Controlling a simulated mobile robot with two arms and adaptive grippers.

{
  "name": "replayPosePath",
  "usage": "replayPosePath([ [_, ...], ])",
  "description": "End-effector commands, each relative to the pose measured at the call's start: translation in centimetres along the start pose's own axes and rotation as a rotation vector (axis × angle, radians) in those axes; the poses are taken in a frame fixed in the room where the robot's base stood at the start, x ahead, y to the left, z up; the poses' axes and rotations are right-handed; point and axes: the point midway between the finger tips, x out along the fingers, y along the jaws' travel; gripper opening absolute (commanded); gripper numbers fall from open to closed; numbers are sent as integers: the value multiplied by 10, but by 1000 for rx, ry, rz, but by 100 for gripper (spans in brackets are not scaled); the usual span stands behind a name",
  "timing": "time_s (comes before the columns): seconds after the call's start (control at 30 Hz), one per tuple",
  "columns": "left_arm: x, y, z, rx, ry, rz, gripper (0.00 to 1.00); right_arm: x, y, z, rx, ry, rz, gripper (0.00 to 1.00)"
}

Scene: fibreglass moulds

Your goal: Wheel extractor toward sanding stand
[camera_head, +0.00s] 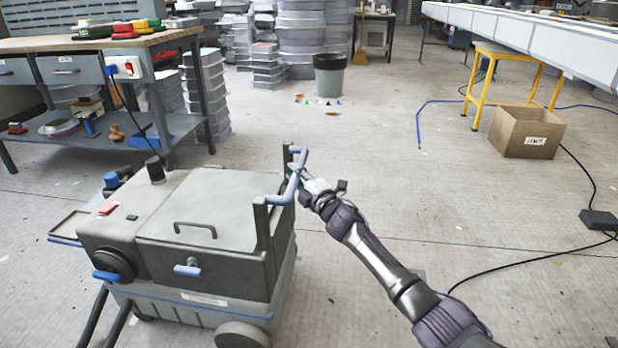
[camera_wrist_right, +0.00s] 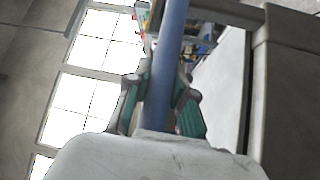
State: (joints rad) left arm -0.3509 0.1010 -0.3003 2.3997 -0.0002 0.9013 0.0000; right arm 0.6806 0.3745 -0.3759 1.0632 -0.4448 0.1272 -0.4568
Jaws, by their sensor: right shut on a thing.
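The extractor (camera_head: 205,235) is a grey wheeled box in the lower left of the head view, with a lid, a dark hose port and wheels at its base. Its blue push handle (camera_head: 285,192) rises on its right side. My right gripper (camera_head: 303,177) is shut around this handle, reaching in from the right. In the right wrist view the blue handle bar (camera_wrist_right: 165,60) passes between the green-padded fingers of the gripper (camera_wrist_right: 160,100). My left gripper is not in view. I cannot identify a sanding stand with certainty.
A workbench (camera_head: 85,43) with sanding tools stands behind the extractor at left. A grey bin (camera_head: 329,77), small scraps on the floor, a cardboard box (camera_head: 525,132), a yellow trestle (camera_head: 508,60) and black cables lie beyond. Open concrete floor (camera_head: 390,165) spreads through the middle.

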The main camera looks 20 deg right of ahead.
Motion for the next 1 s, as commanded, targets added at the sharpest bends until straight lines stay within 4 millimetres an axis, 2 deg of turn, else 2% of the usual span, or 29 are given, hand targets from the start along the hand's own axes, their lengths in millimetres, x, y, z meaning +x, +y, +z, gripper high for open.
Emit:
replayPosePath([
  [0.03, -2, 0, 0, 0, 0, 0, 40, 3, -5, -8, 3, 10, -3, 0],
  [0.1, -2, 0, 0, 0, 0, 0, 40, 5, -5, -11, 4, 10, -3, 0],
  [0.53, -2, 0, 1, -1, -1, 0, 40, 7, -7, -12, 3, 7, -6, 0],
  [0.57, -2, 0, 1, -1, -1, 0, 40, 7, -7, -12, 3, 7, -6, 25],
  [0.7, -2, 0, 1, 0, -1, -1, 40, 7, -6, -11, 3, 5, -5, 48],
  [1.0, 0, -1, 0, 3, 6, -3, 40, 6, -4, -8, 2, 0, -3, 50],
])
